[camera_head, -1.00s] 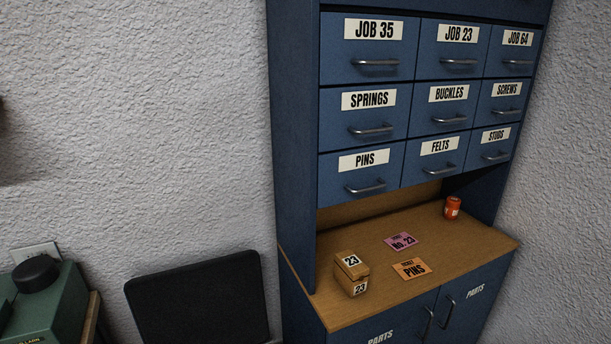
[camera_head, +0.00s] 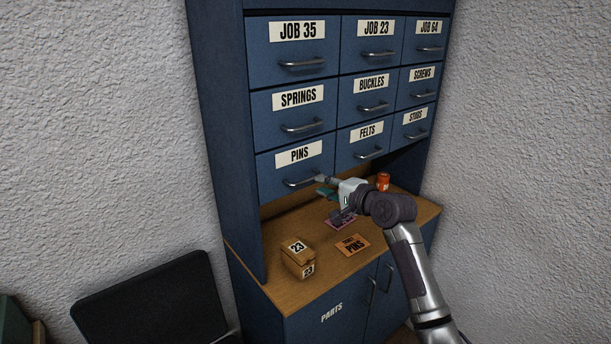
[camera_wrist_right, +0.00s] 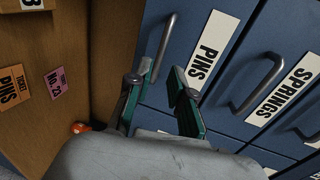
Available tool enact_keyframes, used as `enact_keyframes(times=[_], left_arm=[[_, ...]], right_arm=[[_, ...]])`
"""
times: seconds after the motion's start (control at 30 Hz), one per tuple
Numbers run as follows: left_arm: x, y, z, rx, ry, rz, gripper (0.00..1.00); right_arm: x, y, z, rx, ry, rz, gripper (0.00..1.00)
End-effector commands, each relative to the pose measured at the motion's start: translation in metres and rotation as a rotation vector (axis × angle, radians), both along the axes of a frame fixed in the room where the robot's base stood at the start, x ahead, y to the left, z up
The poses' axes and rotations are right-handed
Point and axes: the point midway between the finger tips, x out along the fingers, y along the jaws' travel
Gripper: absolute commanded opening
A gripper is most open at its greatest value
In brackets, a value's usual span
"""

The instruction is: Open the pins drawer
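The pins drawer (camera_head: 272,176) is shut, at the bottom left of the blue drawer grid, with a white PINS label and a bar handle (camera_head: 300,182). My right gripper (camera_head: 322,185) is at the right end of this handle in the head view. In the right wrist view the two green-padded fingers (camera_wrist_right: 160,88) are apart, and the pins handle (camera_wrist_right: 163,48) lies just ahead of the gap between them. I cannot tell whether they touch it. The drawer also shows in the right wrist view (camera_wrist_right: 190,20). My left gripper is out of view.
The springs drawer (camera_head: 265,125) is above and the felts drawer (camera_head: 345,155) to the right, both shut. On the wooden counter (camera_head: 285,292) below are a small box (camera_head: 298,262), an orange PINS ticket (camera_head: 352,246), a pink ticket and a red-orange can (camera_head: 383,181).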

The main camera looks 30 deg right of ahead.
Motion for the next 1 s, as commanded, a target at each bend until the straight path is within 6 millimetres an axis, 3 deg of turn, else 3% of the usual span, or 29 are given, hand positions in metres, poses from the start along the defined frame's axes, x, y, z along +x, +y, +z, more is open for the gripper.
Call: enact_keyframes(times=[0.2, 0.4, 0.77, 0.9, 1.0], left_arm=[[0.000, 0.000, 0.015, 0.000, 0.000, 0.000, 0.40], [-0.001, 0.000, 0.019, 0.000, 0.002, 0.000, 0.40], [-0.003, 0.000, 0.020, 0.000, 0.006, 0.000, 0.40], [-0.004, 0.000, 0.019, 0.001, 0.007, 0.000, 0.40], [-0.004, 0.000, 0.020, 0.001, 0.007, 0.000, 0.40]], right_arm=[[0.044, 0.004, -0.007, 0.002, 0.001, 0.001, 0.21], [0.065, 0.005, -0.013, 0.000, 0.001, 0.000, 0.21], [0.071, 0.006, -0.016, -0.002, 0.000, -0.001, 0.21], [0.070, 0.006, -0.016, -0.002, 0.000, -0.001, 0.01], [0.070, 0.006, -0.016, -0.001, 0.001, -0.001, 0.00]])
